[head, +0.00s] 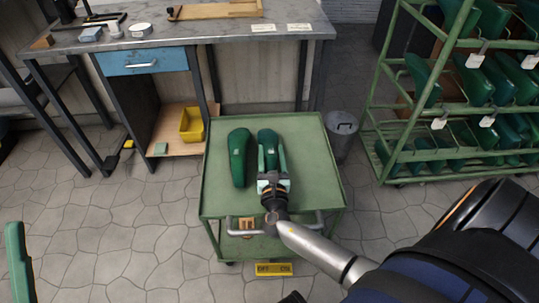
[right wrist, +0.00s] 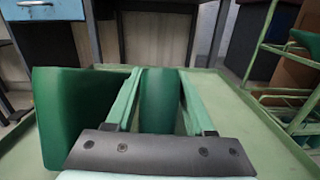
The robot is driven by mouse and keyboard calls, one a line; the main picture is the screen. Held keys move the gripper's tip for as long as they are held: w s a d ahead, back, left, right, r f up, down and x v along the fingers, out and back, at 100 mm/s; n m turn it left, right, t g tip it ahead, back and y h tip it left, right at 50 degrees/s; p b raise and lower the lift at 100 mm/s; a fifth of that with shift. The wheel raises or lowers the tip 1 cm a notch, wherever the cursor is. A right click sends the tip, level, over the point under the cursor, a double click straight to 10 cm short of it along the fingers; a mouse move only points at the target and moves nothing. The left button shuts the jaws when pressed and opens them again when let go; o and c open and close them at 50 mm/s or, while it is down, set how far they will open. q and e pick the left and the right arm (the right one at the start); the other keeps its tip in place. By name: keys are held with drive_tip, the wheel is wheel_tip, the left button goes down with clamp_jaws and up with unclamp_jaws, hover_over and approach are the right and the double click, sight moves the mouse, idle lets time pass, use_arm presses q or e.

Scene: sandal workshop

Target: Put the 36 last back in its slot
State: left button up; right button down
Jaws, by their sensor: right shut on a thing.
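Two dark green lasts lie side by side on the green cart's top (head: 222,205). In the right wrist view the held last (right wrist: 162,98) is between the fingers, and the other last (right wrist: 75,112) stands apart to the left. I cannot read which is the 36. The green rack (head: 375,130) at the right holds several similar lasts on tiered shelves with white tags (head: 475,61). My left gripper is not seen.
A grey workbench (head: 210,30) with a blue drawer (head: 147,61) stands behind the cart. A yellow bin (head: 192,125) sits on its lower shelf. A grey lidded can (head: 342,135) stands between cart and rack. A green object (head: 17,260) is cut off at the lower left.

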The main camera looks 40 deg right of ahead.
drive_tip(key=shift+f, duration=0.2)
idle(0.7)
drive_tip(key=c, duration=0.5)
unclamp_jaws()
drive_tip(key=o, duration=0.3)
drive_tip(key=shift+f, duration=0.15)
